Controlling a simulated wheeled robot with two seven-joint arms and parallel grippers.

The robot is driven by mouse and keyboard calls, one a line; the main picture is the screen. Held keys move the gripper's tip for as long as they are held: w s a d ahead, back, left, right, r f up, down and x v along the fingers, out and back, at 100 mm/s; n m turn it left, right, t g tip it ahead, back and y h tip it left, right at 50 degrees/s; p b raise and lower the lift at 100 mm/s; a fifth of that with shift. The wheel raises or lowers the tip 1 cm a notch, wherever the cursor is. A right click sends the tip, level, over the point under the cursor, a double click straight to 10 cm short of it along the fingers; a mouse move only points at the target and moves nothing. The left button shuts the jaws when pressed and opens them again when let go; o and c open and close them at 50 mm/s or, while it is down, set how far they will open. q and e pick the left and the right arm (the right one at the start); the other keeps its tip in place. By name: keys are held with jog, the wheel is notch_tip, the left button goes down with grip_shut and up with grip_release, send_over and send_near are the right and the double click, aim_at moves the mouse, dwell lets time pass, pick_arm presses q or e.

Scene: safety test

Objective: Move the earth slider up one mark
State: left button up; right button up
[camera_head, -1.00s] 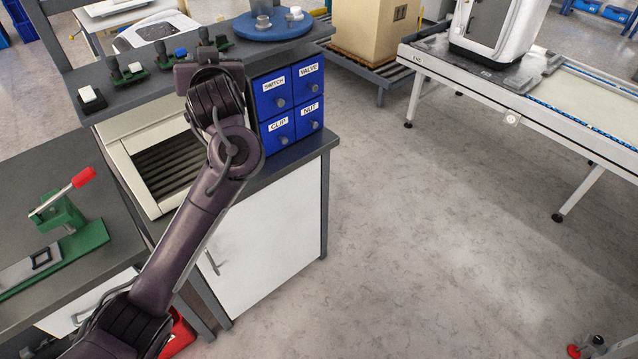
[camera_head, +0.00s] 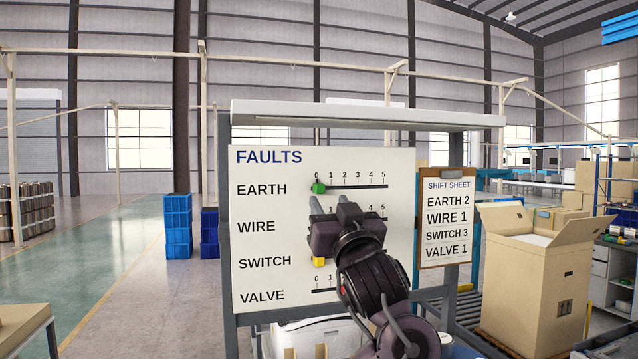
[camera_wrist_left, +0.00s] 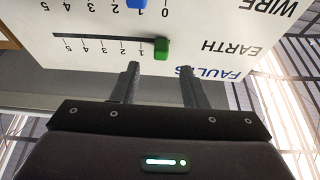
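The fault board (camera_head: 260,220) faces me, with EARTH, WIRE, SWITCH and VALVE rows. The green earth slider (camera_head: 318,188) sits at mark 0, the left end of its scale. It also shows in the left wrist view (camera_wrist_left: 161,48), where the board appears upside down. My left gripper (camera_head: 327,201) is in front of the board just below the earth slider. In the left wrist view my left gripper (camera_wrist_left: 159,68) has its two fingers apart with nothing between them; the slider lies just beyond the tips. My right gripper is in neither view.
A blue wire slider (camera_wrist_left: 136,3) is near mark 1; my gripper hides it in the head view. The yellow switch slider (camera_head: 319,262) and red valve slider (camera_head: 343,290) are partly covered. A shift sheet (camera_head: 447,215) reading EARTH 2 hangs right of the board.

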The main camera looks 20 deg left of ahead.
aim_at(321, 189)
pick_arm(q)
jog(key=p+x, duration=0.3)
jog(key=x, duration=0.3)
jog(key=shift+w+a+p, duration=0.1)
jog(key=shift+a+p, duration=0.2)
jog(key=shift+s+d+r, duration=0.15)
jog(key=shift+s+d, duration=0.25)
jog(key=shift+w+a, duration=0.1)
jog(key=shift+w, duration=0.15)
jog(key=c, duration=0.5)
grip_shut()
